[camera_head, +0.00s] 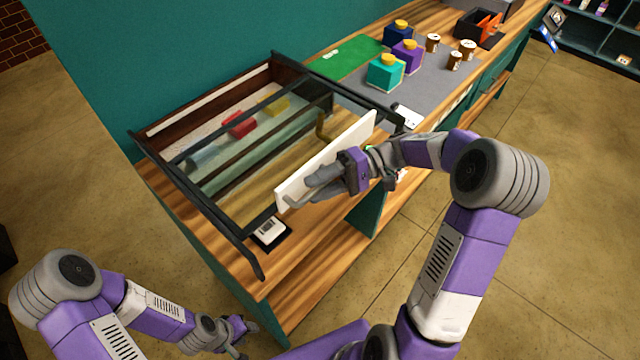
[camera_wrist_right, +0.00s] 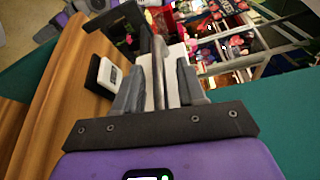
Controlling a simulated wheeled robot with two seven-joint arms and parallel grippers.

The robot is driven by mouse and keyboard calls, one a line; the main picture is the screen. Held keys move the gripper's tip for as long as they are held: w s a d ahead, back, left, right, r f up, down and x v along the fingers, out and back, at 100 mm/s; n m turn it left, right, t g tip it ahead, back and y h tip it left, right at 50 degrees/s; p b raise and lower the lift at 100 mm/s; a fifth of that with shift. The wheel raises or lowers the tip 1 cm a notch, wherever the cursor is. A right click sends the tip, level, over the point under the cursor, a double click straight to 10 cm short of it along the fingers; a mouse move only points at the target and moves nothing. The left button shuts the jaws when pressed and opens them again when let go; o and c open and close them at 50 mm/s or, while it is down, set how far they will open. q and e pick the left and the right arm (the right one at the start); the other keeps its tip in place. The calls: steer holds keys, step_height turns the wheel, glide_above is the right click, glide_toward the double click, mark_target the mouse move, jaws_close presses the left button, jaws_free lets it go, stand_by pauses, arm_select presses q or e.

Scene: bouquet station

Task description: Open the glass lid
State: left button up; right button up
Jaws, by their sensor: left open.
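The display case (camera_head: 205,220) on the wooden counter has a dark frame, and its clear glass lid (camera_head: 240,165) lies over the compartments, as far as I can see. A white panel (camera_head: 345,150) stands tilted along its front side, with a brass-coloured handle (camera_head: 321,127) behind it. My right gripper (camera_head: 308,192) is at the panel's front face. In the right wrist view its fingers (camera_wrist_right: 158,88) are apart, with a thin grey bar between them; whether they press on it is unclear. My left gripper (camera_head: 243,335) is open and empty, low beside the counter's front.
A small white device on a dark base (camera_head: 270,232) sits at the counter's near edge. A red block (camera_head: 239,124) and a yellow block (camera_head: 277,104) lie inside the case. The floor in front is clear.

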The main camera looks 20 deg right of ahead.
steer(key=d, duration=0.7)
steer(key=shift+w+d+r+p, duration=0.15)
steer(key=shift+d+r+p, duration=0.15)
steer(key=shift+p, duration=0.1)
